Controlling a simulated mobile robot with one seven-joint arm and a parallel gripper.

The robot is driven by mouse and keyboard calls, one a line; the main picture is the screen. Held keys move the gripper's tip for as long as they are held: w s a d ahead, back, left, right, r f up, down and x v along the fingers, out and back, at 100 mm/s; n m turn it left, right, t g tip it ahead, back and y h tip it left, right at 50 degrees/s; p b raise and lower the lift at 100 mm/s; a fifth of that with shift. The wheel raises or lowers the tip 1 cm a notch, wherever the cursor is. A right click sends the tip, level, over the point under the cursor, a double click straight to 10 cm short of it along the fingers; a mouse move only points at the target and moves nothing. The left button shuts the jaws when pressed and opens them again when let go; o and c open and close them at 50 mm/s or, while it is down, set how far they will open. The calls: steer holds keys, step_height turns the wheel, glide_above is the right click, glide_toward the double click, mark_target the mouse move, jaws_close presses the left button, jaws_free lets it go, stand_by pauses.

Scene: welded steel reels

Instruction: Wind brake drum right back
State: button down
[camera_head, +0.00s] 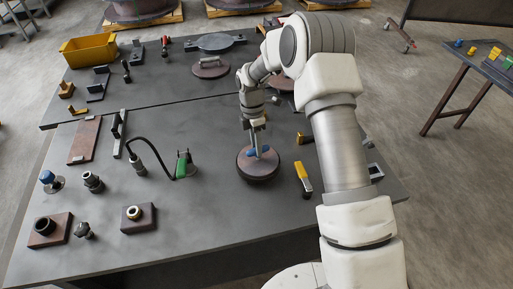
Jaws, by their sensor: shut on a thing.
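The round brake drum (258,171), dark with a reddish-brown top, lies flat on the grey steel table near the middle of the view. A blue handle (266,149) stands on its top. My gripper (257,151) reaches down from above the drum, its fingers shut on the blue handle. The fingers partly hide the handle and the drum's centre, so I cannot see the drum's turning angle.
A yellow-handled tool (303,178) lies just right of the drum. A green-handled tool with a black cable (184,165) stands to the left. Another disc (210,69) and a yellow bin (89,50) are farther back. The table before the drum is clear.

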steer(key=shift+w+r+m+b, duration=0.1)
steer(key=shift+m+b, duration=0.2)
steer(key=shift+m, duration=0.8)
steer(key=c, duration=0.6)
jaws_free()
steer(key=shift+c, duration=0.2)
steer(key=w+r+b, duration=0.1)
steer(key=w+r, duration=0.2)
steer(key=r, duration=1.4)
steer(key=shift+a, duration=0.25)
steer(key=shift+w, duration=0.1)
